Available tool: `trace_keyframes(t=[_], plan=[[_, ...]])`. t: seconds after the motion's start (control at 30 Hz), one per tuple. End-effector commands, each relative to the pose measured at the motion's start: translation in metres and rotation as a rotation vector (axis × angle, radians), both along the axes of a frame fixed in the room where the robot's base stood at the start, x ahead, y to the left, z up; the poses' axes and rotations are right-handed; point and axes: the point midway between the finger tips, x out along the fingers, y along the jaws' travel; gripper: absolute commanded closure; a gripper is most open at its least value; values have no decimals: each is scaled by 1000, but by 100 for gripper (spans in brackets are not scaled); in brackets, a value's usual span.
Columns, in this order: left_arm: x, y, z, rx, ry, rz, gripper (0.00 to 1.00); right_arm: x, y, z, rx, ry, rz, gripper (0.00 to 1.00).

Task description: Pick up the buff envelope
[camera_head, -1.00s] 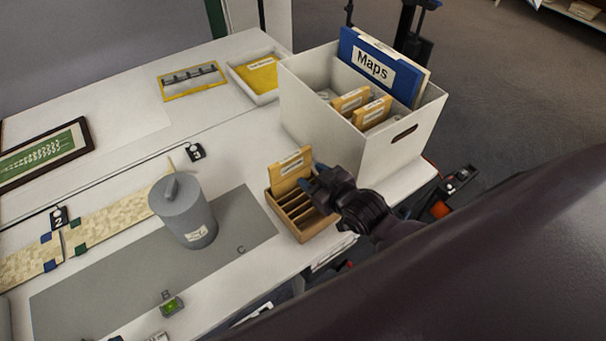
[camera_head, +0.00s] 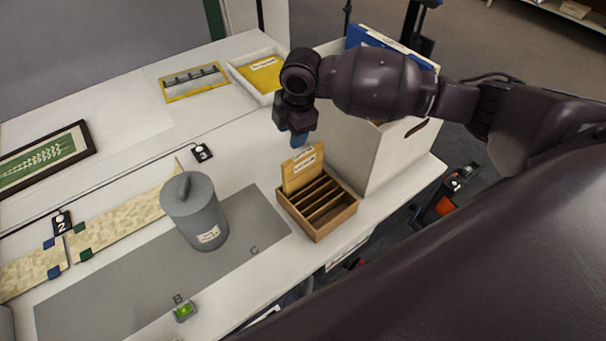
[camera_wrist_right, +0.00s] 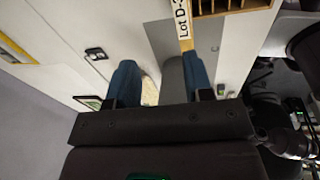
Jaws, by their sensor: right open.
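A buff envelope (camera_head: 302,168) with a white label stands upright at the back of a slotted wooden rack (camera_head: 322,229) near the table's right edge. In the right wrist view its label, reading "Lot D-" (camera_wrist_right: 182,19), shows at the top, cut off by the frame edge. My right gripper (camera_head: 299,141) is above and just behind the envelope, its blue fingers pointing down. In the right wrist view the two fingers (camera_wrist_right: 160,80) are apart with nothing between them. The envelope appears clear of the fingers. My left gripper is out of view.
A white box (camera_head: 378,162) with a blue folder (camera_head: 362,36) stands right of the rack, partly hidden by my right arm. A white tray with a yellow envelope (camera_head: 262,76) lies behind. A grey canister (camera_head: 195,215) stands left on a grey mat (camera_head: 130,290).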

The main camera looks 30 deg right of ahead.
Motion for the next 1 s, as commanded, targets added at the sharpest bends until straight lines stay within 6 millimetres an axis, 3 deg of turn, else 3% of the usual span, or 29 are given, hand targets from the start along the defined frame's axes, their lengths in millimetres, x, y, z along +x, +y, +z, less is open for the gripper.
trace_keyframes(t=[0.1, 0.27, 0.6, 0.87, 1.0], plan=[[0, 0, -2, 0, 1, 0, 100, -7, -16, 7, -68, 89, 65, 53], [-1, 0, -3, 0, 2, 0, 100, -12, -23, 6, -96, 136, 98, 53], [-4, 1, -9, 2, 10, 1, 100, -13, -22, -38, -95, 136, 96, 53], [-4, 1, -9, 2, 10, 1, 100, -13, -22, -53, -94, 134, 96, 53], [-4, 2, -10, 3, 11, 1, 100, -15, -21, -70, -95, 136, 96, 53]])
